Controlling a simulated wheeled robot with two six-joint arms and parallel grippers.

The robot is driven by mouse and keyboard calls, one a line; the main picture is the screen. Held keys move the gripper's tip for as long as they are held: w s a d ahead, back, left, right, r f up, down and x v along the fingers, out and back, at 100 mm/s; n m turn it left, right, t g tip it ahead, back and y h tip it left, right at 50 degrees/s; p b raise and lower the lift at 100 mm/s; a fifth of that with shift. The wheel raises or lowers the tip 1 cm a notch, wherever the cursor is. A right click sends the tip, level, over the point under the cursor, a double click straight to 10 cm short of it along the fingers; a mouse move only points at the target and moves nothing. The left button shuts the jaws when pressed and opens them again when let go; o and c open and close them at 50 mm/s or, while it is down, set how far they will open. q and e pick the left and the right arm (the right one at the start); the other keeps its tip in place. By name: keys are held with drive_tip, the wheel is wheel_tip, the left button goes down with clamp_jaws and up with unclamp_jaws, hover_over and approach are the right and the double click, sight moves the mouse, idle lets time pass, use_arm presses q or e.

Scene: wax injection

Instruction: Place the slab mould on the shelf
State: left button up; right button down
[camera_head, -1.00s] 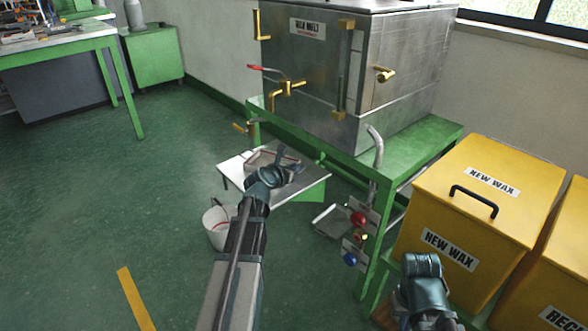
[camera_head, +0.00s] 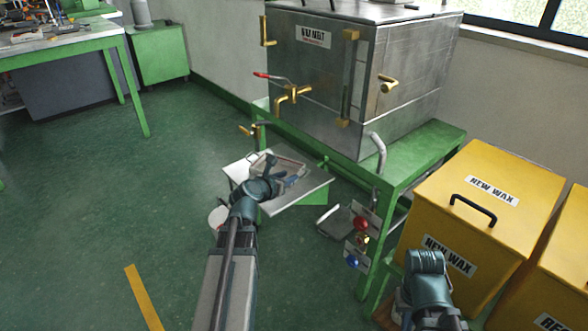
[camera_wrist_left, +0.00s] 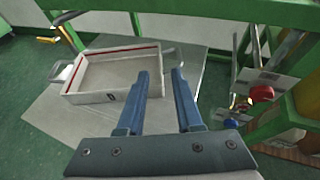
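The slab mould is a shallow, pale rectangular tray (camera_wrist_left: 90,93) with a red inner line and a handle at each end, in the left wrist view. It lies on a white shelf (camera_wrist_left: 50,118) and also shows in the head view (camera_head: 290,164), partly hidden by my left gripper. The shelf shows in the head view (camera_head: 312,190) below the wax tank. My left gripper (camera_wrist_left: 163,78) is open and empty, its blue fingers apart near the mould's right end. Its tips appear over or beside the right handle; contact cannot be told. My right gripper (camera_head: 425,262) is at the lower right, fingers unclear.
The wax melt tank (camera_head: 325,75) with brass taps stands on a green frame (camera_head: 420,160). Red and blue valves (camera_head: 360,223) sit right of the shelf. A bucket (camera_head: 217,217) is partly hidden by my left arm. Yellow wax bins (camera_head: 475,220) stand right. Green floor at left is clear.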

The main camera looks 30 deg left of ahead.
use_arm(q)
drive_tip(key=shift+p+v, duration=0.35)
drive_tip(key=shift+v, duration=1.2)
drive_tip(key=s+d+f+m+g+h, duration=0.2)
drive_tip(key=d+f+m+g, duration=0.25)
drive_tip(key=d+m, duration=0.65)
drive_tip(key=s+d+f+m+g+h, duration=0.25)
drive_tip(key=d+f+m, duration=0.25)
drive_tip(key=d+m, duration=0.55)
drive_tip(key=s+d+f+m+g+y, duration=0.2)
drive_tip(key=s+d+m+g+y, duration=0.1)
drive_tip(key=s+d+m, duration=0.2)
drive_tip(key=s+d+f+m+g+y, duration=0.2)
drive_tip(key=s+d+m, duration=0.3)
drive_tip(key=s+m, duration=0.4)
drive_tip(key=m+g+y, duration=0.1)
drive_tip(key=m, duration=0.3)
drive_tip(key=shift+d+g, duration=0.3)
drive_tip(key=shift+g, duration=0.1)
drive_tip(key=shift+r+m, duration=0.15)
drive_tip(key=shift+m, duration=0.1)
